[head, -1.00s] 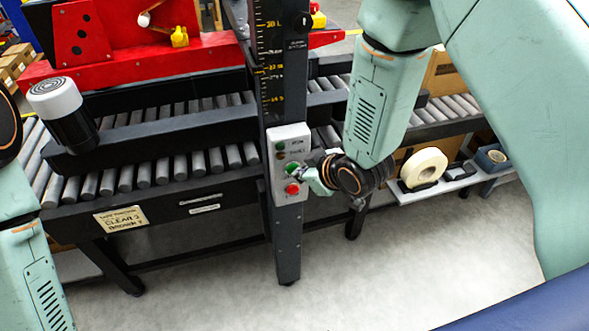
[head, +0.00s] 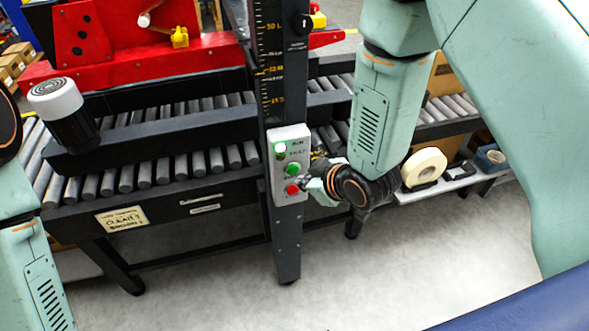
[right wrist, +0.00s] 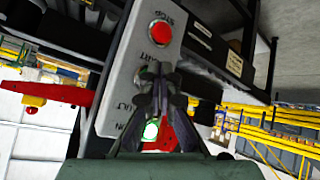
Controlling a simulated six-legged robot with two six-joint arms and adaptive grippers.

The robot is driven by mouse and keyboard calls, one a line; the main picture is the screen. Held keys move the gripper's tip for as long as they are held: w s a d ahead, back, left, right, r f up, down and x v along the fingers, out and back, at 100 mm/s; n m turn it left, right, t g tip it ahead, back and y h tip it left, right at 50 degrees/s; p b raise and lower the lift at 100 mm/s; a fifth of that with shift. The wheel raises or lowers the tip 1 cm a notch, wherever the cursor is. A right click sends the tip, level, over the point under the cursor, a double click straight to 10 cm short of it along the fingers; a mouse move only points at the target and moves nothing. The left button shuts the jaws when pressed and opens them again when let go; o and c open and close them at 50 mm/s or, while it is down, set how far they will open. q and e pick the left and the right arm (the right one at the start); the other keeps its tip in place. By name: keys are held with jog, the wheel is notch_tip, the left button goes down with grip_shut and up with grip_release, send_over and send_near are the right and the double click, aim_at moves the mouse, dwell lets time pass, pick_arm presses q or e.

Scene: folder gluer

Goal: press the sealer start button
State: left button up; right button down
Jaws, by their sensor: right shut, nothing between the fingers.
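The sealer's grey control box (head: 289,143) is mounted on the dark upright post. My right gripper (head: 305,183) is shut and empty, just right of the box. In the right wrist view its closed fingertips (right wrist: 161,72) lie across the start button's place, mostly hiding it. The red stop button (right wrist: 160,33) and lit lamp (right wrist: 151,130) show there too. Contact cannot be told. My left gripper is out of view.
A roller conveyor (head: 170,172) with a dark side rail runs behind the post. A black motor with a white cap (head: 56,97) stands at left. A tape roll (head: 424,167) sits on a low shelf at right. The floor in front is clear.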

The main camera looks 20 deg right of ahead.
jog(key=shift+s+d+p, duration=0.1)
jog(key=shift+s+p, duration=0.25)
jog(key=shift+s, duration=1.95)
jog(key=s+d+f+m+g+h, duration=0.1)
jog(key=s+d+f+m+g, duration=0.1)
jog(key=s, duration=0.7)
jog(key=s+d+f+m+g+h, duration=0.1)
jog(key=s+d+f+m+g, duration=0.2)
jog(key=s+f, duration=0.3)
jog(key=s+d+f+m+g+h, duration=0.1)
jog(key=s+d+f+m+g, duration=0.1)
jog(key=s, duration=1)
notch_tip(320, 180, down, 2)
jog(key=shift+s+d+f+m+g, duration=0.2)
jog(key=shift+s+m+g, duration=0.3)
jog(key=shift+g, duration=0.4)
jog(key=shift+w, duration=0.1)
